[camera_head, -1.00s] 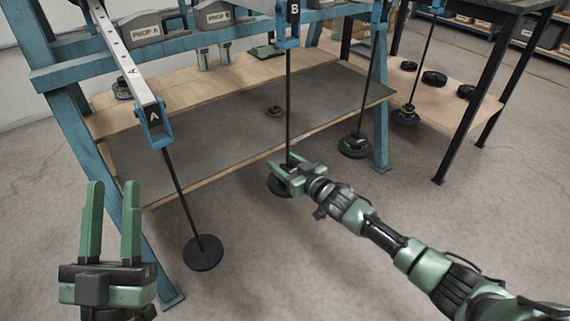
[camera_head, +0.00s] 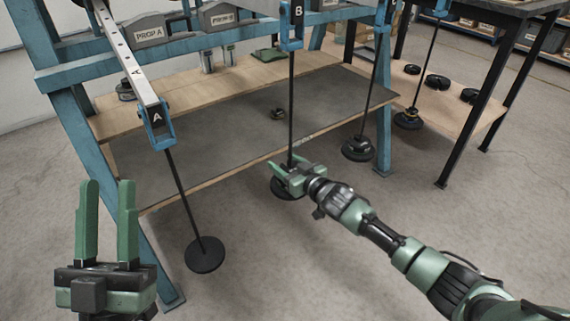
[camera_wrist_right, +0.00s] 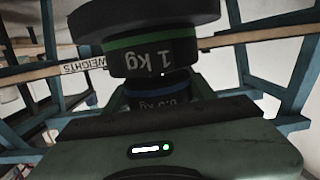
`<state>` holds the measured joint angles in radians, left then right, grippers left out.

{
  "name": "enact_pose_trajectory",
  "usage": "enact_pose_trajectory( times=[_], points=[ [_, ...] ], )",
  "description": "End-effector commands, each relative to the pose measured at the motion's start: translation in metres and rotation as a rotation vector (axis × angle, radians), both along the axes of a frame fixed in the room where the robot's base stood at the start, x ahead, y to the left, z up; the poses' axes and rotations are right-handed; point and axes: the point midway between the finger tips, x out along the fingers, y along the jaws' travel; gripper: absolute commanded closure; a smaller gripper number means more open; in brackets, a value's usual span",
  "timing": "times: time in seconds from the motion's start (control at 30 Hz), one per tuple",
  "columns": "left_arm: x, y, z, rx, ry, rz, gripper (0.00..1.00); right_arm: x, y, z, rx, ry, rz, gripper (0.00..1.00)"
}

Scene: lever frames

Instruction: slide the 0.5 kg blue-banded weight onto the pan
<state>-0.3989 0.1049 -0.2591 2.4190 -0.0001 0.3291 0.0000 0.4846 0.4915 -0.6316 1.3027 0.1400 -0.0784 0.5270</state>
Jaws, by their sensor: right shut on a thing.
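The 0.5 kg blue-banded weight (camera_wrist_right: 165,100) is in the right wrist view, partly hidden by my gripper body. In the head view the pan (camera_head: 287,190) hangs at the foot of rod B, mostly behind my right gripper (camera_head: 284,174). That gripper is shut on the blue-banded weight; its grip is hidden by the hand. I cannot tell whether the two weights touch. My left gripper (camera_head: 106,195) is open and empty, fingers up.
Rod A carries an empty-looking pan (camera_head: 205,254) at the front left. Another loaded pan (camera_head: 358,148) hangs to the right. A small weight (camera_head: 278,113) lies on the grey shelf mat (camera_head: 230,135). A blue frame post (camera_head: 384,140) stands right of my gripper.

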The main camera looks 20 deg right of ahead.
Motion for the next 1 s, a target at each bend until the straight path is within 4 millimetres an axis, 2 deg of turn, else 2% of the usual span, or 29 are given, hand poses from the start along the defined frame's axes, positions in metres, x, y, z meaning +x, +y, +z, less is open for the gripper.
enact_pose_trajectory(
  times=[1.0],
  points=[
    [-0.0060, 0.0013, 0.0026, -0.012, -0.033, 0.000, 0.64, 0.0007, 0.0003, -0.0035, 0.002, -0.005, 0.001, 0.99]
  ],
)
